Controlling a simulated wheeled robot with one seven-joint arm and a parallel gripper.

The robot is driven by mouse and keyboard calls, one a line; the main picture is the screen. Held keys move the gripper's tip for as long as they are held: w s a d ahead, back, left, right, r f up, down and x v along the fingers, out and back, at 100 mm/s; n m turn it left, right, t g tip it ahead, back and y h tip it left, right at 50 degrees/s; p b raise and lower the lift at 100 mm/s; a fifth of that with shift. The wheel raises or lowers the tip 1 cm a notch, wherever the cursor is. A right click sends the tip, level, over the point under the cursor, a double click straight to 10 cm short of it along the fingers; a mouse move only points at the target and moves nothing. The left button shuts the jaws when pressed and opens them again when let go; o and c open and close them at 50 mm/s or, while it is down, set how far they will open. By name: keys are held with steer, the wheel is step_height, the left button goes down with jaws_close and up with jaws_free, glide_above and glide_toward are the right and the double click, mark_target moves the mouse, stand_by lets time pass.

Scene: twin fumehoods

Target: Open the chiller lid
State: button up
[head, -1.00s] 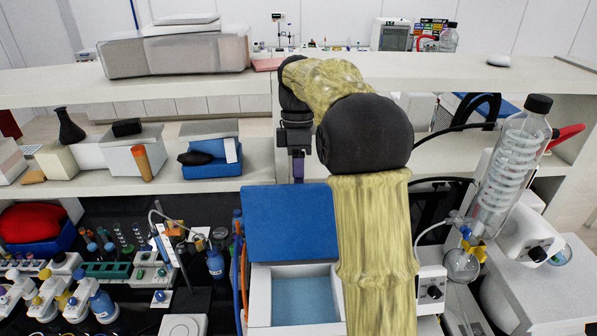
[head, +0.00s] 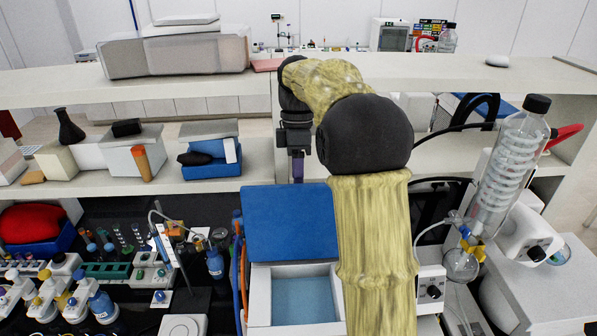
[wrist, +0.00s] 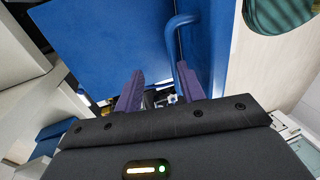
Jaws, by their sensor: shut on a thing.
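The chiller (head: 258,298) is a white box with an open top and a pale blue inside, at the bottom middle of the head view. Its blue lid (head: 285,222) is raised and stands tilted up at the back of the box. My gripper (head: 297,172) is at the lid's top edge, with its purple fingers pointing down. In the wrist view, the lid (wrist: 105,42) fills the upper left, and a curved blue handle (wrist: 180,45) runs down to the fingers. My gripper (wrist: 160,82) is shut on the handle; the exact contact is partly hidden.
A shelf (head: 240,178) with boxes runs behind the lid. A glass condenser (head: 500,165) and flask (head: 462,263) stand to the right. Bottles and tube racks (head: 105,270) crowd the left. A stand with a bent tube (head: 172,250) is just left of the chiller.

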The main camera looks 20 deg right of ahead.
steer(key=shift+g, duration=0.7)
steer(key=x, duration=0.4)
steer(key=shift+w+d+f, duration=0.15)
steer(key=shift+d+f, duration=0.05)
steer(key=shift+f, duration=0.15)
step_height(320, 180, up, 12)
steer(key=w+t+b, duration=0.1)
steer(key=w, duration=0.1)
steer(key=shift+w+d+b, duration=0.25)
steer(key=shift+w+b, duration=0.05)
steer(key=shift+w, duration=0.1)
steer(key=shift+s+f, duration=0.1)
steer(key=shift+a, duration=0.1)
